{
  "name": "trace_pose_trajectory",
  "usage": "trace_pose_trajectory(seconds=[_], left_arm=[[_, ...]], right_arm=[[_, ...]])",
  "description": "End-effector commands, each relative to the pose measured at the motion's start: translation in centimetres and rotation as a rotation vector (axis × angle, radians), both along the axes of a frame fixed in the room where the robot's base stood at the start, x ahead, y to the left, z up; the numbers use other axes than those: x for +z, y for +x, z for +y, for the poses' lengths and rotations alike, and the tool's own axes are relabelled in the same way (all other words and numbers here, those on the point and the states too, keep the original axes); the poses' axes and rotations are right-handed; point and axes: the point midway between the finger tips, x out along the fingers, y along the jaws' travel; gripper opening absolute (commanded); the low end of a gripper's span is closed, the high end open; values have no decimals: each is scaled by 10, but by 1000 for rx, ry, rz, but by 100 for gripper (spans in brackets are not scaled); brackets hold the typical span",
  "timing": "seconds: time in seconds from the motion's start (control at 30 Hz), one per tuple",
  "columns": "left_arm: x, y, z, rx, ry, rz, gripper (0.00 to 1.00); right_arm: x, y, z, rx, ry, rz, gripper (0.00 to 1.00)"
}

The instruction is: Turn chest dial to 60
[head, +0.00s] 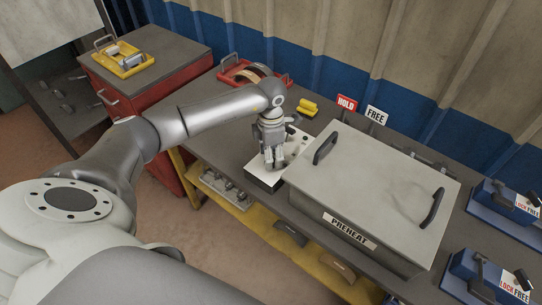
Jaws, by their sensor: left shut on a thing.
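The grey chest (385,185) labelled PREHEAT stands closed on the bench, with a dark handle at each end of its lid. A small control box (259,174) with a pale top panel sits against its left side. My left gripper (274,164) points down over this panel, with its fingers shut on the chest dial. The fingers hide the dial, so its pointer and setting cannot be read. My right gripper is not in view.
Red HOLD (347,103) and white FREE (376,115) signs stand behind the chest. Yellow blocks (308,107) and a red tray (233,76) lie farther back. Blue LOCK/FREE fixtures (484,279) are at right. A yellow-edged shelf (240,211) runs below the bench.

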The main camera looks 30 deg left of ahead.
Motion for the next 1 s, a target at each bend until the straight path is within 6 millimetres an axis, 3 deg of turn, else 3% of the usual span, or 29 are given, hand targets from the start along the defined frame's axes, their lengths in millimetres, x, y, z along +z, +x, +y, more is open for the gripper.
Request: trace_pose_trajectory(seconds=[0.4,1.0], left_arm=[[-4,1,0,-374,1,-5,22],[-2,0,0,-934,2,-5,22]], right_arm=[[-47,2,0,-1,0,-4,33],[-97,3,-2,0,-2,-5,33]])
